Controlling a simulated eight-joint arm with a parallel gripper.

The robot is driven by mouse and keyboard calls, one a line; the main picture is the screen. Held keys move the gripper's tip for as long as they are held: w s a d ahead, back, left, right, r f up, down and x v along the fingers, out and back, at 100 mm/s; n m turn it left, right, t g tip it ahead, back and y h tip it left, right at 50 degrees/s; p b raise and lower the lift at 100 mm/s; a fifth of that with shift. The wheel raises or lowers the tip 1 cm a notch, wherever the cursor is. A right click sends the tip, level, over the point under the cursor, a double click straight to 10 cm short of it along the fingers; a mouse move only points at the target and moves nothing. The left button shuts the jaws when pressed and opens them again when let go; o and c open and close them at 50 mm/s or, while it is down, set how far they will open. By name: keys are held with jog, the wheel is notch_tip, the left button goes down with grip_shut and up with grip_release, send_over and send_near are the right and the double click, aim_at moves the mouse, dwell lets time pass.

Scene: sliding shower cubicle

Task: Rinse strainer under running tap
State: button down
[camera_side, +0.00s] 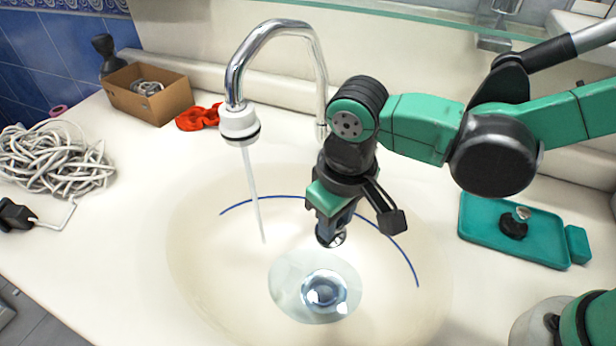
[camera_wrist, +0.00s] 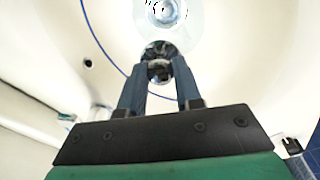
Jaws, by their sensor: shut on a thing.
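The chrome tap (camera_side: 275,30) arches over the white sink basin (camera_side: 205,270). A thin stream of water (camera_side: 253,195) runs from its white nozzle into the left part of the bowl. My gripper (camera_side: 331,228) points down over the basin, right of the stream and behind the drain. It is shut on a small shiny round metal strainer (camera_side: 332,239), held above the bowl and apart from the water. In the wrist view the strainer (camera_wrist: 158,50) sits between my fingertips (camera_wrist: 159,76), its underside partly hidden. The shiny drain (camera_side: 325,291) lies in a pale round patch.
A teal tray (camera_side: 480,230) with a small black item stands right of the basin. A cardboard box (camera_side: 160,100), a red cloth (camera_side: 197,118) and tangled white cable (camera_side: 55,160) lie left. A glass shelf (camera_side: 400,18) runs behind. A blue curved line (camera_side: 404,262) crosses the bowl.

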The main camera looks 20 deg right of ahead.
jog(key=n, duration=0.1)
jog(key=n+t+y, duration=0.1)
jog(key=n, duration=0.1)
jog(key=d+f+n+t+y, duration=0.1)
jog(key=shift+s+d, duration=0.1)
jog(key=shift+s, duration=0.25)
jog(key=shift+w+f+n, duration=0.1)
jog(key=shift+n, duration=0.4)
jog(key=w+a+f, duration=0.2)
jog(key=w+a, duration=0.6)
jog(key=w, duration=0.3)
jog(key=shift+f, duration=0.35)
jog(key=shift+w+d, duration=0.1)
jog(key=shift+w, duration=0.05)
jog(key=shift+w+d, duration=0.25)
jog(key=shift+d, duration=0.1)
jog(key=shift+s+a, duration=0.1)
jog(key=shift+a, duration=0.05)
jog(key=shift+s+a, duration=0.25)
jog(key=shift+a, duration=0.1)
jog(key=shift+w+d, duration=0.1)
